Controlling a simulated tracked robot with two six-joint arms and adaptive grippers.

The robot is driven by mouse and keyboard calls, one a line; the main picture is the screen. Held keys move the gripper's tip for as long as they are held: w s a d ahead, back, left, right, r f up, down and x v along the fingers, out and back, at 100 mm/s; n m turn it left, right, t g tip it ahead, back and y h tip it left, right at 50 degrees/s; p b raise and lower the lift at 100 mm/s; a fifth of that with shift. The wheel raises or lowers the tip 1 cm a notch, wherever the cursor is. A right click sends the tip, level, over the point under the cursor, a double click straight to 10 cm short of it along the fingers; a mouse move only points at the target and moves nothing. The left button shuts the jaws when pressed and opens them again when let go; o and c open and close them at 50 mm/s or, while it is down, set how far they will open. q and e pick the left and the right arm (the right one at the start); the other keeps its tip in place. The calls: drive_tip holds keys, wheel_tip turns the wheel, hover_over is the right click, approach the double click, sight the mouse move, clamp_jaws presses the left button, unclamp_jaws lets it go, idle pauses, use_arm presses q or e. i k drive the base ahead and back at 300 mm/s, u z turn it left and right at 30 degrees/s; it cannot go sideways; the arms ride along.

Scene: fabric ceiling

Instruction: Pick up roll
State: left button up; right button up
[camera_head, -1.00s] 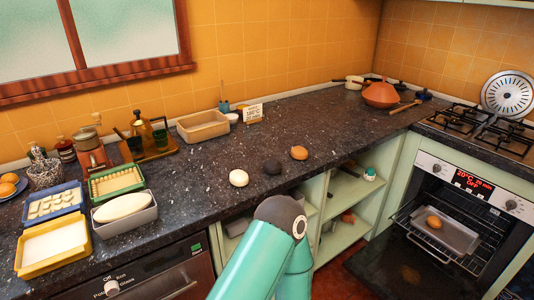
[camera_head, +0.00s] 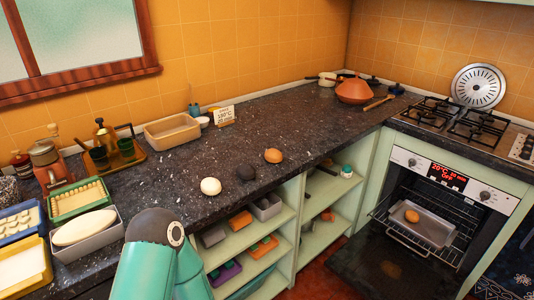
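Three round rolls sit in a row near the front edge of the dark counter: a pale roll (camera_head: 211,186), a nearly black roll (camera_head: 245,173) and a golden-brown roll (camera_head: 273,155). Another brown roll (camera_head: 412,216) lies in a metal tray (camera_head: 432,228) inside the open oven. A teal link of my own arm rises from the bottom edge, left of centre, with its dark joint near the counter's front edge. Neither of my grippers shows, so I cannot see whether they hold anything.
The oven door (camera_head: 378,268) is folded down. Open shelves (camera_head: 250,237) with small bins are under the counter. At left stand a loaf tin with pale dough (camera_head: 88,228) and a green tray (camera_head: 78,200).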

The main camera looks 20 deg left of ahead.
sight(275, 156)
drive_tip(key=i, duration=0.85)
